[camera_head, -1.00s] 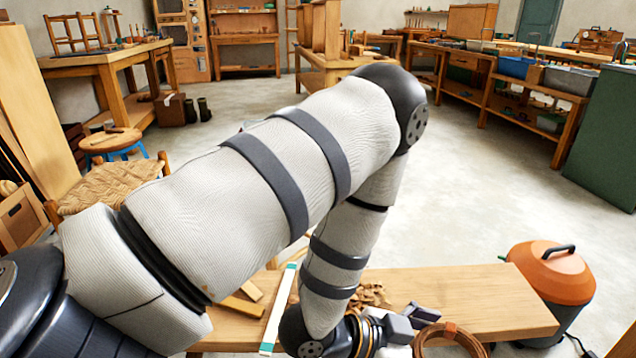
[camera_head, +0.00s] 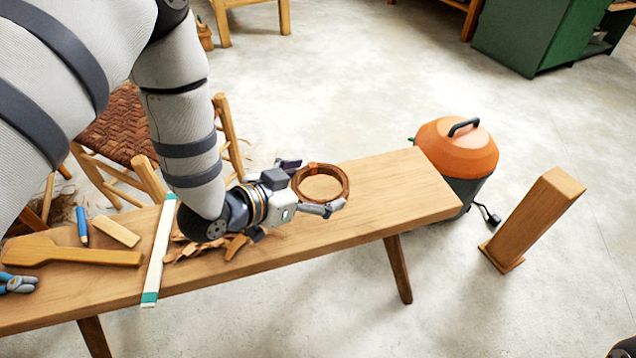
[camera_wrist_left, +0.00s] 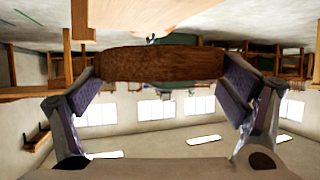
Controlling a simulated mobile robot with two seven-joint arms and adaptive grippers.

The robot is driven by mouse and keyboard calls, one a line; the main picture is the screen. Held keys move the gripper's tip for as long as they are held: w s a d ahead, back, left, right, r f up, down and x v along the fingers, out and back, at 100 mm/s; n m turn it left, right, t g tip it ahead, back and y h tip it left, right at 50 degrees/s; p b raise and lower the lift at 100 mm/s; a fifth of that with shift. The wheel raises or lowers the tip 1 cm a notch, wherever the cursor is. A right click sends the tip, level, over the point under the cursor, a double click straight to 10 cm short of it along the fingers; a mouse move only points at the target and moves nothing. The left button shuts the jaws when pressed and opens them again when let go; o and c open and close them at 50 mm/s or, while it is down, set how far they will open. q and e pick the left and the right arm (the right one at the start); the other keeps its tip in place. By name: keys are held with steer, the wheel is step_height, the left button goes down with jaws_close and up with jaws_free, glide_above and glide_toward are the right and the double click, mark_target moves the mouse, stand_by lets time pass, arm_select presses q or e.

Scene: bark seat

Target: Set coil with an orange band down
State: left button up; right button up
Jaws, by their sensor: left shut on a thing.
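The coil with an orange band (camera_head: 346,181) is a brown ring, its orange band on the far left side in the head view. My left gripper (camera_head: 314,186) is shut on it, with one finger at each side of the ring. The coil is over the right half of the wooden bench (camera_head: 400,190); the head view does not settle its height. In the left wrist view, which is upside down, the coil (camera_wrist_left: 160,63) spans between the two fingers of the left gripper (camera_wrist_left: 162,82). My right gripper is not in view.
The bench's right end is bare.

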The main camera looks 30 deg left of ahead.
arm_select(q)
steer(key=b, duration=0.3)
glide_above(330, 195)
steer(key=s, duration=0.3)
steer(key=f, duration=0.4)
steer(key=d+f, duration=0.1)
steer(key=f, duration=0.1)
steer(key=shift+w+f, duration=0.25)
steer(key=shift+f, duration=0.15)
steer(key=f, duration=0.1)
steer(key=f+b, duration=0.2)
steer(key=shift+w+f, duration=0.25)
steer(key=shift+f, duration=0.1)
steer(key=shift+r, duration=0.25)
steer(key=shift+f, duration=0.15)
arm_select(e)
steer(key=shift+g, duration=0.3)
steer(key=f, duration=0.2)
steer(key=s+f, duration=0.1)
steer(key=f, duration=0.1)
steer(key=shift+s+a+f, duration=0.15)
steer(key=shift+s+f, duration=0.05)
arm_select(q)
steer(key=o, duration=0.9)
